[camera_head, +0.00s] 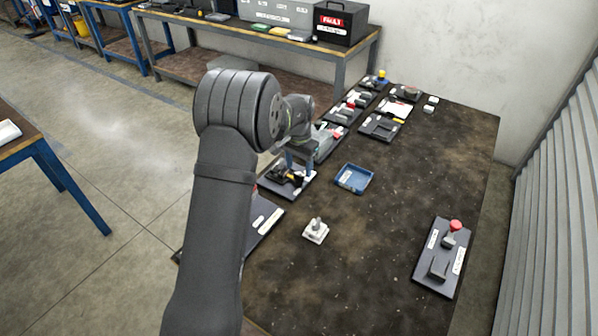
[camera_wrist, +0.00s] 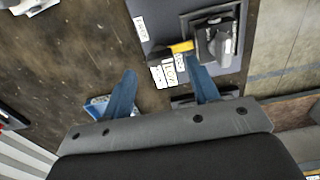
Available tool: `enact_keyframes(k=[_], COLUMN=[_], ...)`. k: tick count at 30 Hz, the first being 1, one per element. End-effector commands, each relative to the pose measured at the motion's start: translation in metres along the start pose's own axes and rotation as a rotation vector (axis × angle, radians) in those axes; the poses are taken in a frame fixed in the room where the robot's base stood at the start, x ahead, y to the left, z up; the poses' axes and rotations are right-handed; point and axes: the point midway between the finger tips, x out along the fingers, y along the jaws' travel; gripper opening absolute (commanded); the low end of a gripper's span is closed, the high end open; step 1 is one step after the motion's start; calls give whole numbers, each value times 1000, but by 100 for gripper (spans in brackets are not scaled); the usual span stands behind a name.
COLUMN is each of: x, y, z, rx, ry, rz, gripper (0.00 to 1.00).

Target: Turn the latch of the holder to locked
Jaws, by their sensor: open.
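The holder (camera_wrist: 215,45) is a grey block on a dark plate with white labels. Its latch (camera_wrist: 181,47) has a yellow handle that points left from the block in the wrist view. In the head view the holder's plate (camera_head: 289,183) lies under my gripper, and the arm and fingers partly hide it. My gripper (camera_wrist: 162,67) is open, with two blue fingers apart and nothing between them. The right finger appears close to the yellow handle; I cannot tell whether they touch. In the head view my gripper (camera_head: 299,166) is just above the plate.
A blue tray (camera_head: 354,179) lies right of the holder. A white block with a peg (camera_head: 316,232) stands nearer the camera. A panel with a red knob (camera_head: 445,257) is at the right. Several other panels line the back. The table's middle right is clear.

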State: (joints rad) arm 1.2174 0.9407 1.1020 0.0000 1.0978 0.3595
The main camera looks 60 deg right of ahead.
Motion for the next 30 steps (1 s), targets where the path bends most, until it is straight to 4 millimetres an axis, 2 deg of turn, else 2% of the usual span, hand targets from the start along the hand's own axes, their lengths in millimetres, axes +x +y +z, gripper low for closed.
enact_keyframes(k=[1,9,15,21,30], x=[-14,-81,-120,-139,-142], y=[0,0,0,0,0], z=[-1,-1,-1,0,0], rx=[0,0,0,0,0], ry=[4,4,3,1,0], rz=[-1,-1,-1,0,0], gripper=[55,55,55,55,55])
